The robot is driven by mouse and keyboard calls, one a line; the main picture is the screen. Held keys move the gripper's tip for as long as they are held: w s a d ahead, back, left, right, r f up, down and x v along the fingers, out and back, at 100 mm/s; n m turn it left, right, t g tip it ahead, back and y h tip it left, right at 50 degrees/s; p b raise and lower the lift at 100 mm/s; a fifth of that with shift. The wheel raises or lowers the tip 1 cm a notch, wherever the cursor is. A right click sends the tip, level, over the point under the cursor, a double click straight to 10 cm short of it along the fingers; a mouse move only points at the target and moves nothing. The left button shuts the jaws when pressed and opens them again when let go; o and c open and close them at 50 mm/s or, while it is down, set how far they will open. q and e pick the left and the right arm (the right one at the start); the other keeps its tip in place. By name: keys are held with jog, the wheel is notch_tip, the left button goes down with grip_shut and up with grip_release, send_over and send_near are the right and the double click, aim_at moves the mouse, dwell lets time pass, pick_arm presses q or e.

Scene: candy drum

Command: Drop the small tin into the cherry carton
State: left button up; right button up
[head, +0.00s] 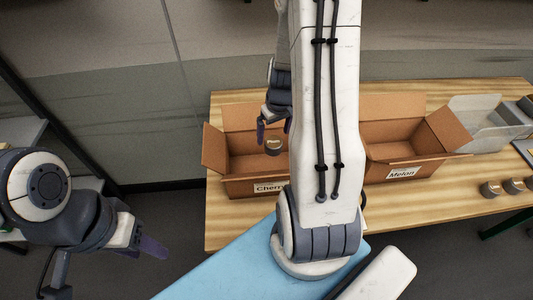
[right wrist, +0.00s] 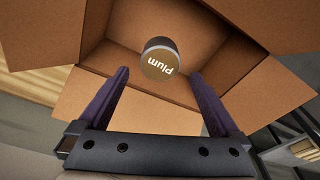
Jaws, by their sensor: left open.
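The cherry carton (head: 237,187) stands open on the wooden table, its label partly hidden by my right arm. The small tin (head: 273,147), dark with a pale lid, shows inside the carton's outline just below my right gripper (head: 274,132). In the right wrist view the tin (right wrist: 160,58) reads "Plum" and lies beyond the spread fingers, with gaps on both sides, against the carton's inside (right wrist: 120,58). I cannot tell whether it rests on the carton floor or is in the air. My left gripper (head: 147,248) is open and empty, low at the left, away from the table.
A melon carton (head: 375,172) stands open to the right, partly behind my right arm. A grey bin (head: 480,135) is beyond it. Several small tins (head: 490,188) stand at the table's right. Bare wooden table (head: 235,225) runs along the front.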

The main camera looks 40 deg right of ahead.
notch_tip(320, 180, up, 10)
jog(key=s+b, duration=0.1)
jog(key=shift+s+a+r, duration=0.15)
jog(key=shift+s+r, duration=0.05)
jog(key=shift+s, duration=0.1)
dwell(0.3)
dwell(0.3)
jog(key=a+f+n+b, duration=0.2)
jog(key=a+n+b, duration=0.2)
jog(key=a, duration=1.3)
jog(key=s+a+f+n+g+y+b, duration=0.1)
jog(key=s+a+f+n+b, duration=0.2)
jog(key=s+a, duration=1)
jog(key=shift+s+a+n+g+b, duration=0.3)
jog(key=shift+s+n+g+b, duration=0.1)
jog(key=shift+s+n, duration=0.55)
